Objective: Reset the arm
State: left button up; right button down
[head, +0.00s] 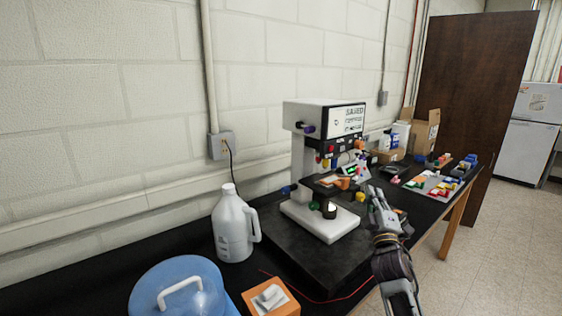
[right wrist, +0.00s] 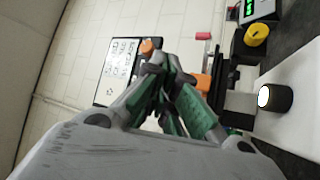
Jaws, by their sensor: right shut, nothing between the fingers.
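My right gripper (head: 376,200) reaches up from the lower right in the head view, in front of the right side of a white and black machine (head: 302,160). In the right wrist view the fingers of my right gripper (right wrist: 168,75) are closed together, with green pads and nothing held. The machine's lettered panel (right wrist: 122,62) and its lit round part (right wrist: 264,97) show beyond the fingers. The gripper appears apart from the machine. My left gripper is not in view.
Coloured parts lie on a tray (head: 432,184) farther right. Cardboard boxes (head: 424,133) stand at the back. Open floor lies right of the bench.

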jog(key=s+f+m+g, duration=0.4)
jog(key=s+f+g, duration=0.15)
jog(key=f, duration=0.55)
jog(key=s+f+m+g, duration=0.4)
jog(key=s+f, duration=0.3)
jog(key=f, duration=0.4)
jog(key=s+a+f+m+g+y, duration=0.1)
jog(key=s+a+f+g, duration=0.2)
jog(key=s, duration=0.5)
jog(key=s+a+f+m+g+y, duration=0.1)
jog(key=s+f+g, duration=0.2)
jog(key=s+f, duration=0.45)
jog(key=s+a+f+m+g+y, duration=0.1)
jog(key=s+a+f+g, duration=0.25)
jog(key=s, duration=0.65)
notch_tip(320, 180, down, 31)
jog(key=s+d+g, duration=0.1)
jog(key=s, duration=0.1)
jog(key=s+d+f, duration=0.2)
jog(key=s+f, duration=0.8)
jog(key=s, duration=0.1)
jog(key=s+d+f+g, duration=0.1)
jog(key=s+d+f, duration=0.1)
jog(key=s+f, duration=0.8)
jog(key=shift+s+n+h, duration=0.3)
jog(key=shift+s, duration=0.55)
